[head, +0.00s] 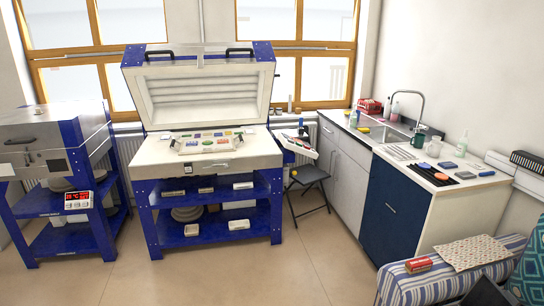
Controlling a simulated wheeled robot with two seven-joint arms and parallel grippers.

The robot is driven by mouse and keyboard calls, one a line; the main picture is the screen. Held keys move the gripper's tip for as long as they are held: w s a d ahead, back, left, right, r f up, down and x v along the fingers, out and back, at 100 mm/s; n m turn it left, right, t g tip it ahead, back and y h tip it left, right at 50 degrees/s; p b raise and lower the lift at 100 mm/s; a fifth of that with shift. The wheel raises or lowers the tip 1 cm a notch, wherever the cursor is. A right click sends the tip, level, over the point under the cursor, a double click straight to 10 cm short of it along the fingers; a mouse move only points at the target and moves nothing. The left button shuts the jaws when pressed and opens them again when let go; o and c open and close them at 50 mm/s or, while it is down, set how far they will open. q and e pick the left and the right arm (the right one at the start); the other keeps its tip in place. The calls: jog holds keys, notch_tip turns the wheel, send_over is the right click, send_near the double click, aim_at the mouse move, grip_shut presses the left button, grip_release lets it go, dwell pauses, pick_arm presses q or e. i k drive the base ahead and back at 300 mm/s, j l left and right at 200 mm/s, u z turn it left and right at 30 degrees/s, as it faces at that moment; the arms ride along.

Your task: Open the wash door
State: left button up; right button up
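The sink unit stands along the right wall. Its dark blue front door (384,222) is shut and has a short bar handle (391,208) near its middle. Beside it, farther back, is a pale grey front (345,170) below the sink, also shut, with slim handles. I cannot tell from labels which of these is the wash door. The steel sink (378,134) with a tall curved tap (418,105) is set in the counter above. Neither of my grippers is in view.
A striped bench (395,284) with a red box (419,264) stands in front of the unit's near end. A dark folding stool (308,177) stands left of the unit. An open kiln (205,155) on a blue frame is at centre. Floor (320,265) before the blue door is clear.

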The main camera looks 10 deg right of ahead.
aim_at(396, 212)
jog(key=i+j+z, duration=0.1)
jog(key=i+z, duration=0.3)
jog(key=i, duration=1.3)
